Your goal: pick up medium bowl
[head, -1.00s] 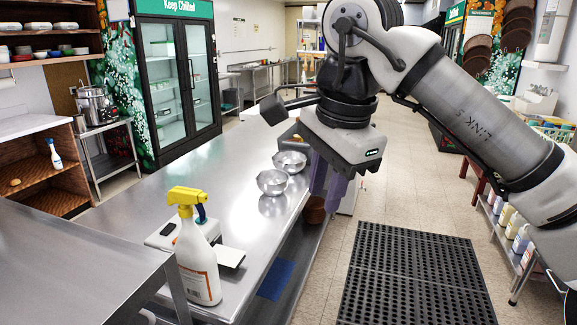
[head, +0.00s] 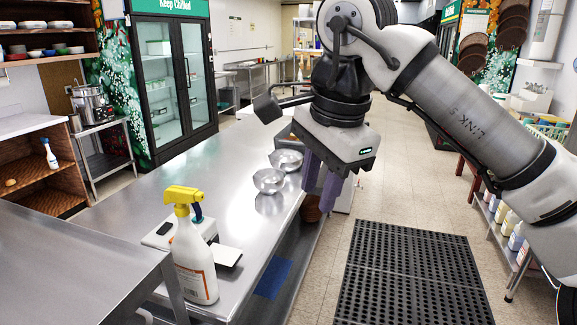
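Two shiny metal bowls stand close together on the steel counter: a nearer bowl (head: 269,181) and a farther bowl (head: 286,160) just behind it and to the right. Their sizes look similar, and I cannot tell which is the medium one. My gripper (head: 321,190) points down, with its two purple fingers apart and nothing seen between them. It appears to the right of both bowls, by the counter's right edge, and touches neither.
A yellow-topped spray bottle (head: 193,250) stands at the near end of the steel counter (head: 215,200). A scale-like white device (head: 165,233) is beside it. A brown pot (head: 311,208) shows below the counter edge. A black floor mat (head: 405,275) lies to the right.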

